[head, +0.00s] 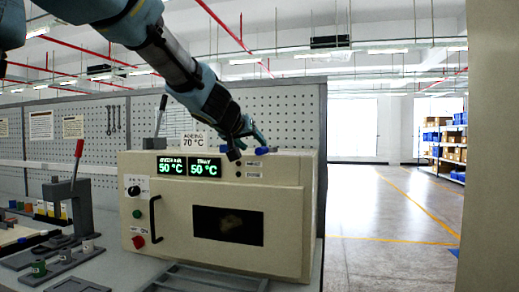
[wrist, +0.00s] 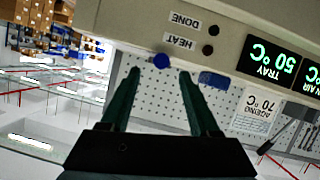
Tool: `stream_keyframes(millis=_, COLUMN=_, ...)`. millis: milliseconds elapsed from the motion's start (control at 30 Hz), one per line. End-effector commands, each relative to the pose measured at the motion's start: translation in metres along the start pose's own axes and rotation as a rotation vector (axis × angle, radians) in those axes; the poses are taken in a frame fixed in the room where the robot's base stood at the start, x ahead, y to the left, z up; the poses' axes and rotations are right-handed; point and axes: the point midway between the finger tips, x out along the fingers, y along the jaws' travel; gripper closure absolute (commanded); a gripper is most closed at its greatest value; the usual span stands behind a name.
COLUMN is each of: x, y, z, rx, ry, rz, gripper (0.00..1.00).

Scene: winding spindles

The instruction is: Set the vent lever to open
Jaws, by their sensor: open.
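The cream oven (head: 140,180) stands on the bench, its displays (head: 187,167) reading 50 °C. My gripper (head: 243,152) is above the right part of its top front edge. In the wrist view, which is upside down, my gripper (wrist: 160,73) is open, with a round blue knob (wrist: 162,61) between or just beyond its fingertips; contact cannot be told. A blue block (wrist: 213,80) lies just beside the right finger. Blue also shows beside the gripper in the head view (head: 262,150). No vent marking is readable, so I cannot tell the lever's setting.
An upright dark-handled lever (head: 162,103) rises at the oven's back left. A red-handled press (head: 79,149) stands left on the bench. A pegboard (head: 285,100) is behind; open floor lies to the right.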

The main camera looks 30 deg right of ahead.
Motion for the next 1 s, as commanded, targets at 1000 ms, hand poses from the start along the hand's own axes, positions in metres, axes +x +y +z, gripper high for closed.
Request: stream_keyframes(millis=1000, x=0.051, y=0.0, z=0.0, rx=0.001, ry=-0.001, rz=0.0, gripper=0.68)
